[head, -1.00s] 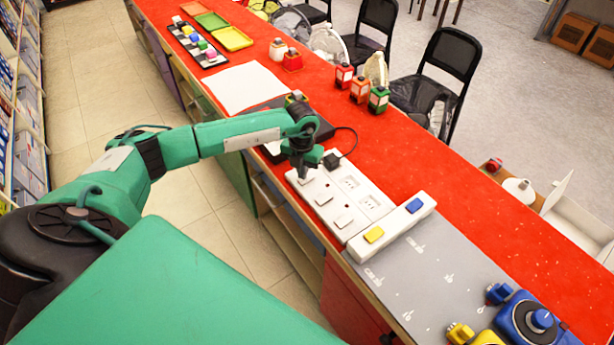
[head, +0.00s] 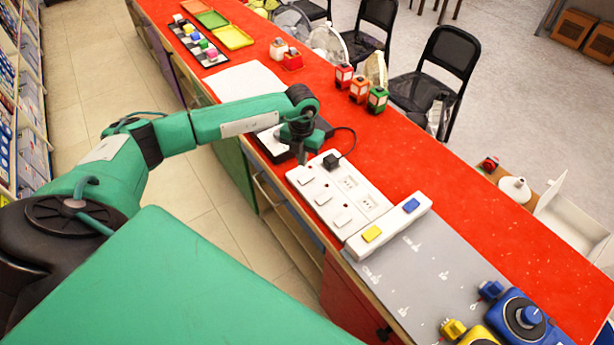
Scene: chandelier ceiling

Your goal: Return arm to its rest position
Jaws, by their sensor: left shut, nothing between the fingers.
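My left arm comes in from the left, and its gripper (head: 301,156) hangs pointing down over the near edge of the red counter (head: 420,165). The gripper is shut and empty, just beyond the far-left end of a white power strip (head: 335,195). It seems slightly above the strip; contact cannot be told. A black plug (head: 331,161) with a cable sits in the strip. My right gripper is not in view.
A white bar with a yellow switch (head: 372,233) and a blue switch (head: 411,205) adjoins the strip. A grey mat (head: 425,270) lies nearer, with blue and yellow devices. A white sheet (head: 245,83) lies behind the gripper.

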